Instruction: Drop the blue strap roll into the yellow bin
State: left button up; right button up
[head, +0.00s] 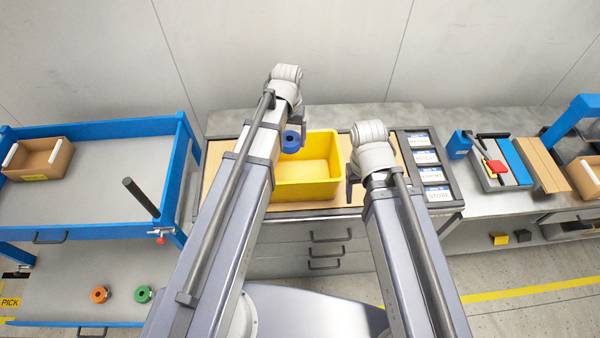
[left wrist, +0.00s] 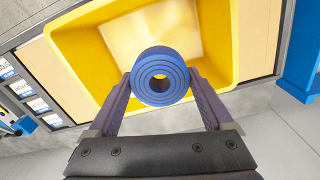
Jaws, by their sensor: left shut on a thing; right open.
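The blue strap roll (head: 291,141) is a round coil with a hole in its middle. My left gripper (left wrist: 160,90) is shut on the blue strap roll (left wrist: 160,76), with one finger on each side of it. In the left wrist view the roll shows in front of the open yellow bin (left wrist: 78,52). In the head view the yellow bin (head: 308,190) stands on the bench between my two arms, and the roll is at its left back side. The part of the bin's floor in view is empty. My right gripper (head: 350,178) is open, at the bin's right side.
A rack of labelled cards (head: 437,193) lies right of my right arm. A blue-framed cart (head: 90,128) with a cardboard box (head: 38,159) stands left. Its lower shelf holds an orange roll (head: 100,295) and a green roll (head: 143,294). A red-handled device (head: 495,167) sits far right.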

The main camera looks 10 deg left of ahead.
pick_arm(q)
notch_tip(320, 180, down, 5)
jog(key=b, duration=0.4)
jog(key=o, duration=1.2)
notch_tip(320, 180, up, 8)
jog(key=p, duration=0.7)
jog(key=shift+f, duration=0.1)
